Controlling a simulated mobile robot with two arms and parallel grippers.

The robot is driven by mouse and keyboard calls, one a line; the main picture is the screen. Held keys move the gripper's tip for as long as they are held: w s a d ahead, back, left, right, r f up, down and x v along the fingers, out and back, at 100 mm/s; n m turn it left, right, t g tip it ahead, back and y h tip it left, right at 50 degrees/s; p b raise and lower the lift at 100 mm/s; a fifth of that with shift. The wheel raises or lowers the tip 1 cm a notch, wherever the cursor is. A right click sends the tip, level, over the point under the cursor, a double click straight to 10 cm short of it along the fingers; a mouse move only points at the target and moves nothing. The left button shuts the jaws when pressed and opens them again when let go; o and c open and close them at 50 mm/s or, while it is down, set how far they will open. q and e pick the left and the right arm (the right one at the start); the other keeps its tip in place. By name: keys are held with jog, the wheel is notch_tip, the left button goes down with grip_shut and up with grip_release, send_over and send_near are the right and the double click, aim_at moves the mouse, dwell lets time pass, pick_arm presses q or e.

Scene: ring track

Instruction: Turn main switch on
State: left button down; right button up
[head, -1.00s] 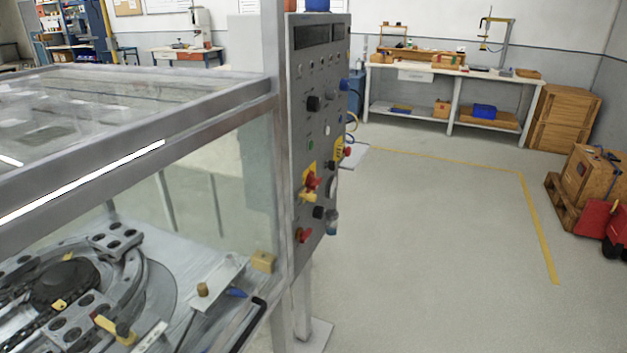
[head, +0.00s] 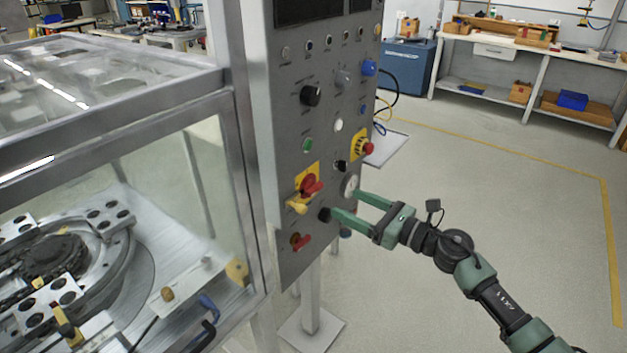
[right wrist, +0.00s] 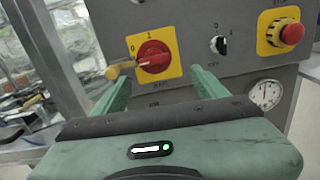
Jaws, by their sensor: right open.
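The main switch (head: 312,187) is a red rotary knob on a yellow plate, low on the grey control panel (head: 285,130). In the right wrist view the red knob (right wrist: 153,56) faces me, with markings around it on the yellow plate. A brass-coloured piece (head: 297,208) sticks out at the knob's lower left; I cannot tell if it is attached. My right gripper (head: 347,204) is open and empty, its fingers pointing at the panel, right of and below the switch. In the right wrist view the fingertips (right wrist: 162,74) lie below the knob, apart from it. My left gripper is not in view.
A red emergency button (head: 368,148) on yellow, a black key switch (right wrist: 218,44) and a round gauge (right wrist: 265,94) are right of the switch. A glass-walled machine enclosure (head: 180,170) stands left. The floor at right is clear.

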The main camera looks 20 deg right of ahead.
aim_at(317, 189)
jog(key=shift+n, duration=0.4)
jog(key=x, duration=0.2)
jog(key=p+x, duration=0.1)
jog(key=x, duration=0.1)
jog(key=r+p+x, duration=0.1)
jog(key=x, duration=0.2)
jog(key=shift+s+a, duration=0.25)
jog(key=shift+a, duration=0.2)
jog(key=shift+w+a, duration=0.25)
jog(key=shift+w, duration=0.15)
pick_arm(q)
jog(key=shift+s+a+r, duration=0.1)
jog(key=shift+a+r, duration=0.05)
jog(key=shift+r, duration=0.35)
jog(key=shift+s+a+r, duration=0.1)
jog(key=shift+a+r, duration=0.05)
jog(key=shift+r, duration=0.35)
pick_arm(e)
jog(key=c, duration=1.4)
